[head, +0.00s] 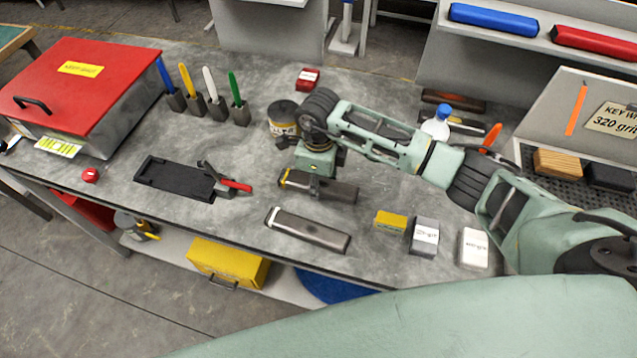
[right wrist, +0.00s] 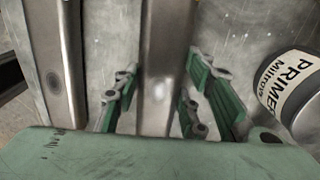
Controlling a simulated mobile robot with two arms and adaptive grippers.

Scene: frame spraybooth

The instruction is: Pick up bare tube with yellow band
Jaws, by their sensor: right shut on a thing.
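The bare grey metal tube with the yellow band (head: 335,191) lies on the workbench, its band at the left end. My right gripper (head: 312,178) points down over the left part of this tube and is shut on it. In the right wrist view the tube (right wrist: 166,50) runs between the green finger pads of my right gripper (right wrist: 162,90). The yellow band is outside that view. A second bare tube (head: 308,230) without a visible yellow band lies nearer the front edge, apart from the gripper; it also shows in the wrist view (right wrist: 50,55). My left gripper is not in view.
A primer can (head: 283,118) stands close behind the gripper. A black tray (head: 172,178) and a red-handled clamp (head: 228,180) lie to the left. A yellow block (head: 390,222) and small boxes (head: 424,236) sit to the right. A red-lidded box (head: 75,85) fills the far left.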

